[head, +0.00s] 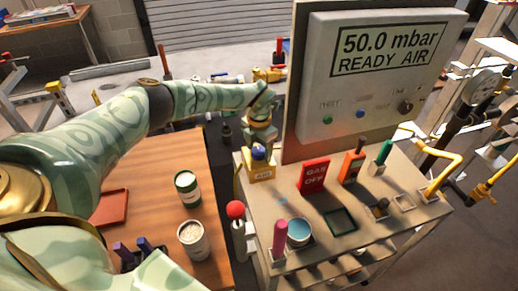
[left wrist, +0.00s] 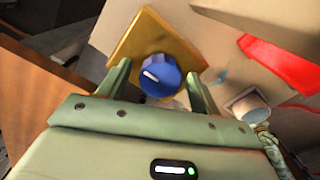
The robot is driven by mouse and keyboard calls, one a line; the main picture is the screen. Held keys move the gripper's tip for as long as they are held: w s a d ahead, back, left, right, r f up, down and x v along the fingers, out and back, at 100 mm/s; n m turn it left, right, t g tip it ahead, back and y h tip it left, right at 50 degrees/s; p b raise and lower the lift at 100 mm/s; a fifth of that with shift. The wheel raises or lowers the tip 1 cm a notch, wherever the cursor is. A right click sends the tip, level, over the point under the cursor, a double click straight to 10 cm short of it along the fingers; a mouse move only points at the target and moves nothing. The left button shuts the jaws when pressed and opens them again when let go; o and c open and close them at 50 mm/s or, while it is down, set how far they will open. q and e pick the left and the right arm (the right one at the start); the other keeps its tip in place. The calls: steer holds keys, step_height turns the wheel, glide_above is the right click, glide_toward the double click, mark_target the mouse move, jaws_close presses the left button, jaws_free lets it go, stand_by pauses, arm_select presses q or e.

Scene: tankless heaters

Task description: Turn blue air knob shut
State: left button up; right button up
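The blue air knob (head: 258,152) sits on a yellow block marked AIR (head: 260,172) at the left corner of the grey cart. In the left wrist view the knob (left wrist: 160,76) shows a short white mark pointing toward the picture's left. My left gripper (head: 260,132) is directly above the block, pointing down. In the left wrist view its fingers (left wrist: 158,78) are apart, one on each side of the knob, with a visible gap at the left finger. Contact on the right side cannot be told. My right gripper is not in view.
The panel (head: 385,75) behind reads 50.0 mbar READY AIR. A red GAS OFF sign (head: 314,176), a red ball-topped lever (head: 235,210), a pink handle (head: 279,240) and a blue-topped cup (head: 299,232) stand nearby. Two cans stand on the wooden table (head: 160,160).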

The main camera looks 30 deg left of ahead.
mark_target(259, 150)
arm_select(q)
step_height(259, 150, up, 16)
steer(key=p, duration=0.2)
steer(key=shift+r+p, duration=0.15)
steer(key=shift+p, duration=0.2)
stand_by(0.4)
